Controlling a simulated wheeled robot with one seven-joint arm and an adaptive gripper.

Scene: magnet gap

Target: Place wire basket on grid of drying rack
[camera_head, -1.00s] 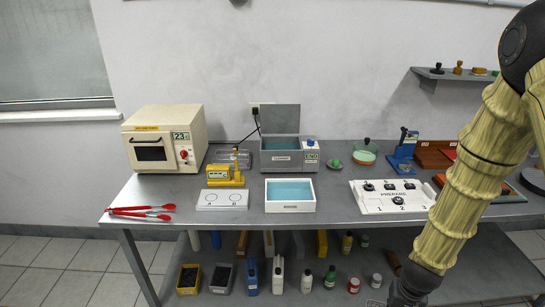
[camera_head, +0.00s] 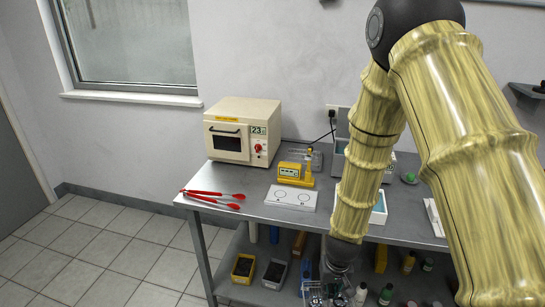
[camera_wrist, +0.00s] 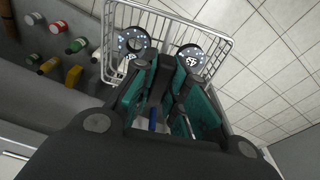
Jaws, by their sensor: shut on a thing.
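My gripper (camera_wrist: 168,75) is shut on the wire basket (camera_wrist: 105,40), a pale metal mesh basket. My arm hides part of the bench.
The grey bench (camera_head: 250,203) carries a cream oven (camera_head: 242,130), a yellow instrument (camera_head: 296,175), a white two-circle plate (camera_head: 291,197) and red tongs (camera_head: 213,198). Bins and bottles stand on the lower shelf. The tiled floor (camera_head: 110,245) at left is clear.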

